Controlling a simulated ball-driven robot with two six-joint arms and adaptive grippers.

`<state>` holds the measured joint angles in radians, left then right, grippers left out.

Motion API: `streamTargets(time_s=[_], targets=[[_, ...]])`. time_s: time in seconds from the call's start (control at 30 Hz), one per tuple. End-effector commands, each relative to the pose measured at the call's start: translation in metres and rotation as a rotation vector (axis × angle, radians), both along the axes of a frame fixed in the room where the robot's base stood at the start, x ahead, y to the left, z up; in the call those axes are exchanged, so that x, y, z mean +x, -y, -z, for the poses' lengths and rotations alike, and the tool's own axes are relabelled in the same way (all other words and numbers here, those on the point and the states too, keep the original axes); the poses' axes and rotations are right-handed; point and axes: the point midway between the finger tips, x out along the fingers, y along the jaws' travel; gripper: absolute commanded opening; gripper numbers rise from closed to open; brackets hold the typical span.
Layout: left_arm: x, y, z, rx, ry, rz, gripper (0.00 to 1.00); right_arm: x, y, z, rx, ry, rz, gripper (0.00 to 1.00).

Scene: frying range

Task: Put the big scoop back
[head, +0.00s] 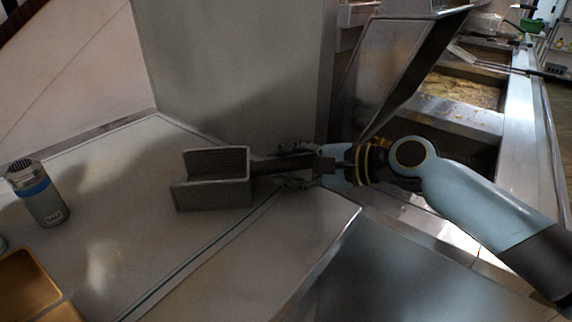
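The big scoop (213,187) is a dark grey metal scoop with a box-like, open head and a handle that points right. It is on or just above the light steel counter; I cannot tell whether it touches. My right gripper (288,168) comes in from the right with its fingers on either side of the scoop's handle (272,165). The fingers look closed around the handle. The far end of the handle is partly hidden by the gripper. My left gripper is not in view.
A shaker with a blue band (40,196) stands on the counter (120,240) at the left. A tan tray (22,285) is at the lower left. A steel panel (240,70) rises behind the scoop. Fryer vats (460,90) lie at the upper right.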

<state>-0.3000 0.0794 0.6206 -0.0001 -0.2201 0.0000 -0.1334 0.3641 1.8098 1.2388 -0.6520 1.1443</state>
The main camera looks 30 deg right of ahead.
Motion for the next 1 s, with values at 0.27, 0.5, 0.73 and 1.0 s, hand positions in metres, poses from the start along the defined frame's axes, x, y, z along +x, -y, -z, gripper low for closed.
streamTargets(time_s=[0.27, 0.5, 0.73, 1.0], targets=[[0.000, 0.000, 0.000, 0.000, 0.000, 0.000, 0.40, 0.000, 0.000, 0.000, -0.001, 0.001, 0.000, 0.47], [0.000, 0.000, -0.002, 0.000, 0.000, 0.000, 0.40, -0.011, 0.009, -0.006, -0.007, -0.001, -0.001, 0.47], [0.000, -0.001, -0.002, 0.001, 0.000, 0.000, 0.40, -0.053, 0.035, -0.022, -0.009, -0.005, -0.006, 0.47], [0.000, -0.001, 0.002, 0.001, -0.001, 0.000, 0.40, -0.084, 0.058, -0.036, -0.006, 0.000, -0.005, 0.47]])
